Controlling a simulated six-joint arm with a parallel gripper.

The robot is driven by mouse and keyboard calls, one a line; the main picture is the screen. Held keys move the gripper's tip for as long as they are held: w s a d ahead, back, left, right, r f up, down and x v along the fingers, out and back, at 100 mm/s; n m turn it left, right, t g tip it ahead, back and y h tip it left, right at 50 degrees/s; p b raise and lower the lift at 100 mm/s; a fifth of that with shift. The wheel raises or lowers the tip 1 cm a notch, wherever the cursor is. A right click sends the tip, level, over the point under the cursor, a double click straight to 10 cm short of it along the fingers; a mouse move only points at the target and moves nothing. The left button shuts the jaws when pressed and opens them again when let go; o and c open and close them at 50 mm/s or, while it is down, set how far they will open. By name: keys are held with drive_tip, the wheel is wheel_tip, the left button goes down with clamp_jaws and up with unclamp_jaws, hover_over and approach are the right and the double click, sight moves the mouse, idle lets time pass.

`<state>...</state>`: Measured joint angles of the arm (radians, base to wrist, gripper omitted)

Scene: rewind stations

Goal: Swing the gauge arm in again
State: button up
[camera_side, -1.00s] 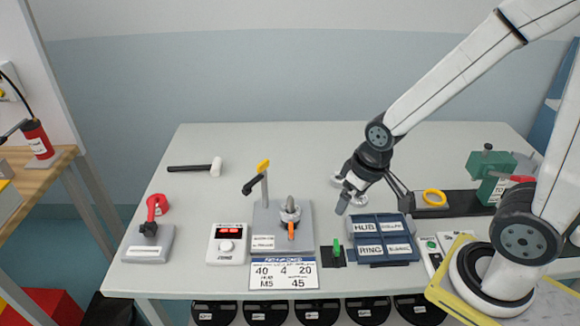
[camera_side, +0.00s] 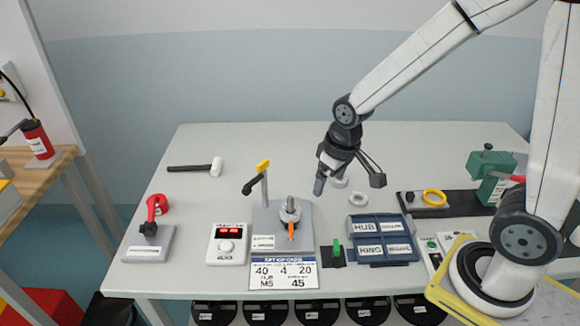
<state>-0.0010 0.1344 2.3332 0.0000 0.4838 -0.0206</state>
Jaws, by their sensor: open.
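A grey fixture plate (camera_side: 272,242) stands at the middle front of the table. At its back left is a post, and what looks like the gauge arm (camera_side: 252,184) is at its top, a dark bar with a yellow end, pointing to the left, away from the spindle. The grey spindle (camera_side: 291,207) stands upright on the plate with an orange pointer (camera_side: 291,232) in front. My gripper (camera_side: 348,180) is open and empty, above the table to the right of the post and spindle, with clear space between.
Pale rings (camera_side: 358,198) lie below and behind my gripper. A digital readout box (camera_side: 228,244) is left of the plate. A mallet (camera_side: 195,167) lies at the back left.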

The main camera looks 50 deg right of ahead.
drive_tip(key=w, duration=0.7)
drive_tip(key=w+r+g, duration=0.1)
drive_tip(key=w, duration=0.6)
drive_tip(key=w+n+g, duration=0.1)
drive_tip(key=w, duration=0.6)
drive_tip(key=shift+w+a+r, duration=0.1)
drive_tip(key=shift+a+r, duration=0.1)
drive_tip(key=shift+r, duration=0.2)
drive_tip(key=shift+f, duration=0.1)
drive_tip(key=shift+f, duration=3.8)
clamp_jaws()
